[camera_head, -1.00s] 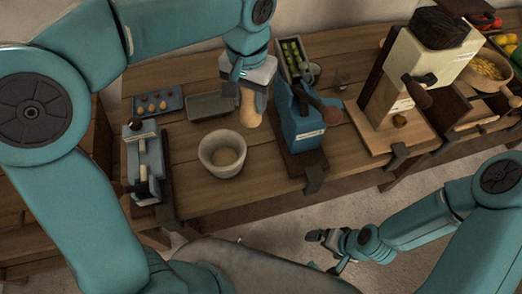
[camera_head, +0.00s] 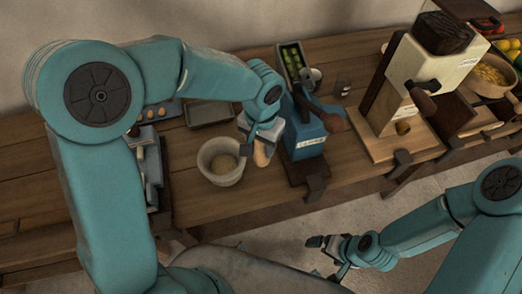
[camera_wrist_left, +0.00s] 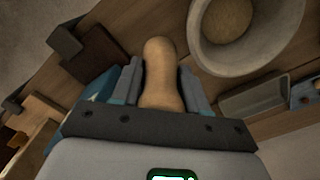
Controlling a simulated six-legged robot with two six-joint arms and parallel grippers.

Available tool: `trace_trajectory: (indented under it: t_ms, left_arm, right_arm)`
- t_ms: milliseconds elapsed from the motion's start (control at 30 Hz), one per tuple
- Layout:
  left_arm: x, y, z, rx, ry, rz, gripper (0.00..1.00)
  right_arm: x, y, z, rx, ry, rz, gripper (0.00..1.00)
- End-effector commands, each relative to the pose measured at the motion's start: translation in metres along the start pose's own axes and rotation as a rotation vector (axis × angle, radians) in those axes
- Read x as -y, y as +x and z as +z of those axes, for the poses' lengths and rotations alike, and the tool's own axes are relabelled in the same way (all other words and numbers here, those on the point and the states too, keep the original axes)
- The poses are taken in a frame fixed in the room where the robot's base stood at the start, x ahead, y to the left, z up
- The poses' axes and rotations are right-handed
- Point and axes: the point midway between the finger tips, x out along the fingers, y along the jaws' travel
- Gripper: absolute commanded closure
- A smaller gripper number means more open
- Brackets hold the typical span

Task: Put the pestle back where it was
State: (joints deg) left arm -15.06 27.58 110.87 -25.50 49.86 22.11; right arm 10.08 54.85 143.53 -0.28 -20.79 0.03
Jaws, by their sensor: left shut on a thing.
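My left gripper (camera_head: 262,140) is shut on the pestle (camera_head: 262,153), a pale wooden piece with a rounded end that points down. In the left wrist view the pestle (camera_wrist_left: 160,72) sits between the two fingers (camera_wrist_left: 162,88). A whitish mortar (camera_head: 221,165) with tan contents stands on the wooden counter just left of the pestle. In the left wrist view the mortar (camera_wrist_left: 285,58) is to the upper right, apart from the pestle. My right gripper (camera_head: 322,244) is low over the floor; whether it is open is too small to tell.
A blue press-like device (camera_head: 303,140) stands close right of the pestle. A grey tray (camera_head: 208,113) lies behind the mortar. A tall cream grinder (camera_head: 425,65) and a bowl of yellow food (camera_head: 490,75) stand farther right. The counter's front edge before the mortar is bare.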

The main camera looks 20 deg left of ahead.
Motion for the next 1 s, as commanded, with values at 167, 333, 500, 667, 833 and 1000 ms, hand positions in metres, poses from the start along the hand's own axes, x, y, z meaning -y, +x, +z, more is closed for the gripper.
trace_trajectory:
  t_ms: [167,333,500,667,833,1000]
  left_arm:
    - [0.001,0.030,0.000,0.006,0.000,0.000,1.00]
    - [0.001,0.040,-0.001,0.001,0.001,0.000,1.00]
    - [0.001,0.039,-0.001,0.001,0.001,0.000,1.00]
    - [0.001,0.043,-0.001,0.001,0.000,0.000,0.53]
    - [0.001,0.042,-0.001,0.002,0.001,0.000,0.46]
    - [0.001,0.040,-0.001,0.002,0.001,0.000,0.46]
  right_arm:
    - [0.000,0.001,0.000,0.000,0.000,0.000,0.00]
    - [0.000,0.001,0.000,0.000,0.000,0.000,0.00]
    - [0.000,0.001,0.000,0.000,0.000,0.000,0.00]
    - [-0.002,0.005,0.000,0.000,0.000,0.000,0.00]
    - [-0.001,0.004,0.000,0.000,0.000,0.000,0.00]
    - [-0.001,0.002,0.000,0.000,0.000,0.000,0.00]
